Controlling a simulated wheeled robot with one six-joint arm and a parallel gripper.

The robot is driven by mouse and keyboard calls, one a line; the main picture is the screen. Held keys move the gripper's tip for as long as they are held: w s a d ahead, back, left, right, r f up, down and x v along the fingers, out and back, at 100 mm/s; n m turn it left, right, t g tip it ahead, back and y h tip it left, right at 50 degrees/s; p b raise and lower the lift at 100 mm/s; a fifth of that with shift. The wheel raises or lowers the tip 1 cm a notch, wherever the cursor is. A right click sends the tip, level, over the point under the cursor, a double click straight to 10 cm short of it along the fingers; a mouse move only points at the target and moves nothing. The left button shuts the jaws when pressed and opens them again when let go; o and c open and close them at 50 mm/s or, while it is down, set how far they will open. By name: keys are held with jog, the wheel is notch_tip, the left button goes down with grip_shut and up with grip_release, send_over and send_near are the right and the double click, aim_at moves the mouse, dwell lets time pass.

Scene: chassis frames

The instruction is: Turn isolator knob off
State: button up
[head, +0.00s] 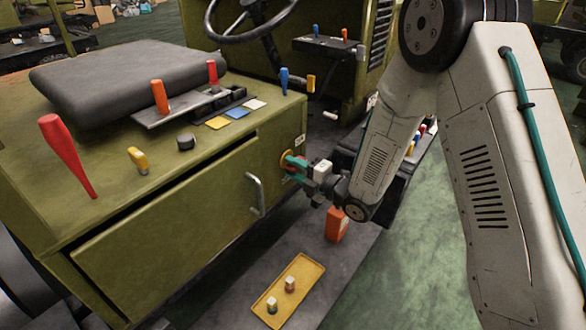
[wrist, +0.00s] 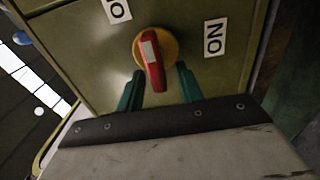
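The isolator knob (wrist: 153,60) is a red handle with a pale patch on a round yellow plate (wrist: 171,44), fixed to the olive panel. In the wrist view its handle runs nearly up and down. My gripper (wrist: 159,72) has its teal fingers on either side of the handle's lower part, with gaps showing on both sides. It is open. An ON label (wrist: 215,38) sits right of the knob; another label (wrist: 118,10) above left is cut off, showing an O. In the head view my gripper (head: 296,164) is at the panel's end face and hides most of the knob.
A door handle (head: 256,194) sticks out left of my gripper. Levers, such as the blue one (head: 284,80), stand on the top edge. A yellow tray (head: 288,290) with small pieces and an orange box (head: 337,225) lie below.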

jog(key=v, duration=0.7)
jog(key=shift+s, duration=0.15)
